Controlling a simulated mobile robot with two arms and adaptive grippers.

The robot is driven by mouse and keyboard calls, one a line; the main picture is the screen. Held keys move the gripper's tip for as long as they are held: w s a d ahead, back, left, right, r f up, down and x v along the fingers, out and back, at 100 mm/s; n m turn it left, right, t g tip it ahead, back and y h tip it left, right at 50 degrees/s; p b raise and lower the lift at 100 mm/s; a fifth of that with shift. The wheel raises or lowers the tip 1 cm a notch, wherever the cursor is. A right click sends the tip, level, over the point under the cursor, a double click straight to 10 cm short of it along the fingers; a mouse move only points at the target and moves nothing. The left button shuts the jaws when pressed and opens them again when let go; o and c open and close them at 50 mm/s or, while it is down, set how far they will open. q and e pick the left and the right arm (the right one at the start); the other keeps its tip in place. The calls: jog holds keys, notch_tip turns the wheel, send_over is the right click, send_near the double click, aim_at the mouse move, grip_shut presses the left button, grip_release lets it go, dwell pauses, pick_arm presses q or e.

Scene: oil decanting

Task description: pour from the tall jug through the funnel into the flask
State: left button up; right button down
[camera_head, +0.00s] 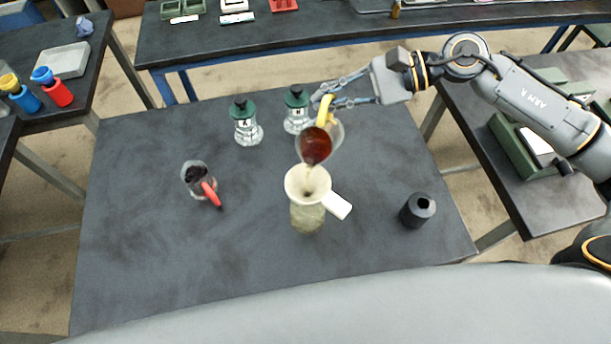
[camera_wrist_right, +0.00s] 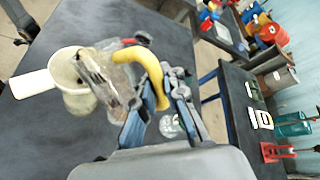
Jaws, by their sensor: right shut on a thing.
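The tall jug (camera_head: 315,147) is clear with a yellow handle (camera_head: 326,109) and holds red-brown liquid. My right gripper (camera_head: 324,98) is shut on that handle, and the jug hangs tilted with its lip down over the funnel. The cream funnel (camera_head: 308,180) with a white side handle sits in the mouth of the flask (camera_head: 307,218), which looks pale yellow-green. A pale streak shows between lip and funnel; I cannot tell how much is flowing. In the right wrist view, the jug (camera_wrist_right: 112,80) partly covers the funnel (camera_wrist_right: 66,68). My left gripper is not in view.
A second clear jug (camera_head: 194,176) with a red handle and dark contents stands at left on the dark table (camera_head: 150,270). Two green-topped bottles (camera_head: 246,125) (camera_head: 296,112) stand behind the pouring spot. A black cylinder (camera_head: 418,210) stands at right. The front table area is clear.

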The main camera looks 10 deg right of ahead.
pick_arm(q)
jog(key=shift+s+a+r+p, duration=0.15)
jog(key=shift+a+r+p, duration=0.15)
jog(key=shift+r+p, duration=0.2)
pick_arm(e)
jog(key=shift+s+r, duration=0.1)
jog(key=shift+r, duration=0.2)
